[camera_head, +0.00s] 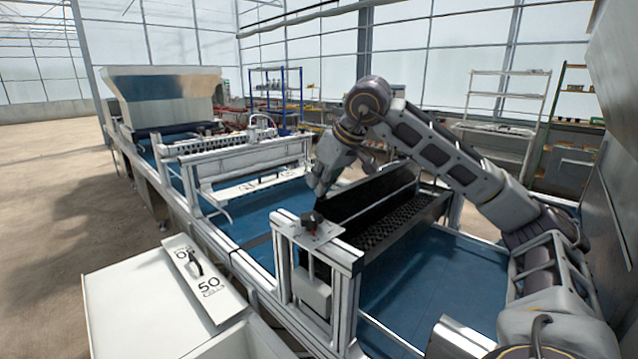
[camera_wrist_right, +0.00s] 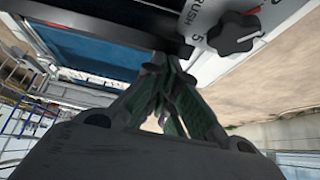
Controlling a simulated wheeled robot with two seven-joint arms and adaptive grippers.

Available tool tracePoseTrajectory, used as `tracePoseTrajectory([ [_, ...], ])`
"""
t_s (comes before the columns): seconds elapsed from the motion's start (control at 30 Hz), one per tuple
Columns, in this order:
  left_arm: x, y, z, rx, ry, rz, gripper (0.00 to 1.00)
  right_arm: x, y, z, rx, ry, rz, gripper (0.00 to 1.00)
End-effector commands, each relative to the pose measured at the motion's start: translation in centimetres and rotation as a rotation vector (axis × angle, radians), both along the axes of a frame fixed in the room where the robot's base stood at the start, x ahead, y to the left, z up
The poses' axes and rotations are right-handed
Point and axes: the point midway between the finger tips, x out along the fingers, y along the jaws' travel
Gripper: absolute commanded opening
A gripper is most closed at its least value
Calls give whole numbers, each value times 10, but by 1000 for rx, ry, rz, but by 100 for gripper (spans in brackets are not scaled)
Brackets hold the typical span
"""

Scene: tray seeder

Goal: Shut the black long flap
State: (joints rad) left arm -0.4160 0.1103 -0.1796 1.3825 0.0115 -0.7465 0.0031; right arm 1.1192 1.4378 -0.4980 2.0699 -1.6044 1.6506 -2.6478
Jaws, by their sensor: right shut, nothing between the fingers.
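The black long flap (camera_head: 372,196) is a long dark panel on the frame over the blue conveyor. It stands raised and tilted along the far side of a black perforated hopper (camera_head: 385,232). My right gripper (camera_head: 319,191) comes from above, at the near left end of the flap. Its fingers are closed together and empty. In the right wrist view the fingertips (camera_wrist_right: 166,66) lie close to a dark bar, probably part of the flap unit; I cannot tell whether they touch it. My left gripper is out of view.
A black knob (camera_head: 312,219) on a plate stands at the near end of the frame, close to my right gripper; it also shows in the right wrist view (camera_wrist_right: 234,32). A white control box (camera_head: 135,305) is at lower left. The blue conveyor (camera_head: 425,290) is clear.

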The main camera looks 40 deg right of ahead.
Motion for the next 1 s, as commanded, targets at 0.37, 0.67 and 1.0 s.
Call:
tracePoseTrajectory([
  [0.37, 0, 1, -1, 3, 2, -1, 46, 0, 0, 0, 0, 0, 0, 0],
  [0.67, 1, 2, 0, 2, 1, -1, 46, -6, 0, 10, 1, -2, 1, 0],
  [1.0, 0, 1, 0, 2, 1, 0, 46, -29, -2, 47, 2, -4, 1, 0],
])
